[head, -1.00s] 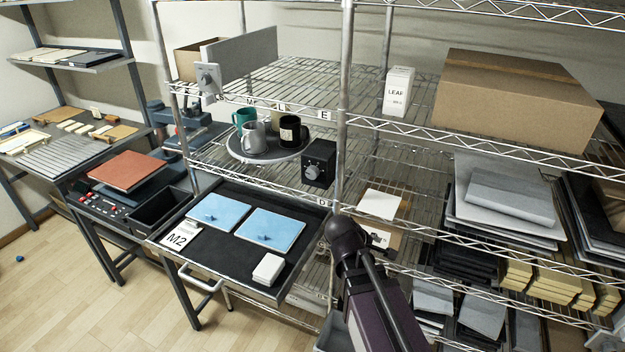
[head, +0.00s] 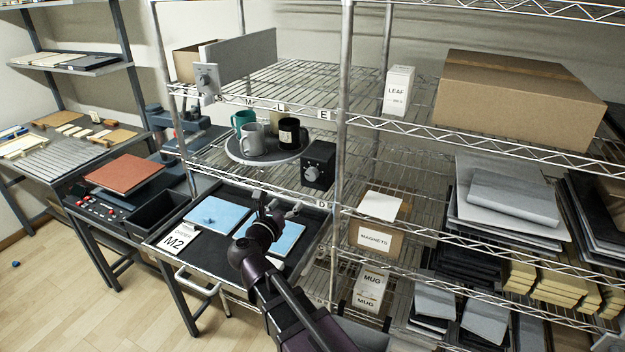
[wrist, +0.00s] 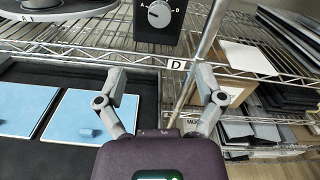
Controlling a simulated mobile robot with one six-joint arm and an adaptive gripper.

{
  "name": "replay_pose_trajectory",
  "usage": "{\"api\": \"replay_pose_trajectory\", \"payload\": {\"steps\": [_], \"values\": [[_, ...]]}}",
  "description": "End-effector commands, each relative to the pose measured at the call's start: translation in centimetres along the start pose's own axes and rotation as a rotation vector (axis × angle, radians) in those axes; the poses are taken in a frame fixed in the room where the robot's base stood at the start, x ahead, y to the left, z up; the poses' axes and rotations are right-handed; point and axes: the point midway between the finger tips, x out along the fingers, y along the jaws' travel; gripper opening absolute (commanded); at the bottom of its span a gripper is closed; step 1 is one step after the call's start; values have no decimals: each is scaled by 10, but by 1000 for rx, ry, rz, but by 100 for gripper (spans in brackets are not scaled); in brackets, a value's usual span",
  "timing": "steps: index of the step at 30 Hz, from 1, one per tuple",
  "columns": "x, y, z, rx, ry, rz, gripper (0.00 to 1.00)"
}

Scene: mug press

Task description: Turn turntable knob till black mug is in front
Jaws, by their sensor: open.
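The round grey turntable (head: 238,156) sits on the wire shelf. It bears a grey mug (head: 251,141) at the front, a teal mug (head: 241,119) behind it to the left, and a black mug (head: 291,134) at the right. The black control box (head: 317,172) with a grey knob (head: 313,169) stands right of the turntable. In the wrist view the knob (wrist: 158,14) is at the top, its dial marked A and D. My gripper (head: 280,208) is open and empty, below and in front of the box. Its two fingers (wrist: 165,85) stand apart in the wrist view, short of the knob.
A pulled-out drawer tray (head: 160,238) with blue plates (head: 215,213) lies below the shelf. A steel post (head: 341,120) rises right of the box. The space before the knob looks clear.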

Motion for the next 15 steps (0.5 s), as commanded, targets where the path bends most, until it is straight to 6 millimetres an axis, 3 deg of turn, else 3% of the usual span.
{"api": "replay_pose_trajectory", "payload": {"steps": [15], "values": [[5, 1, 0, 2, 1, 0, 87]]}}
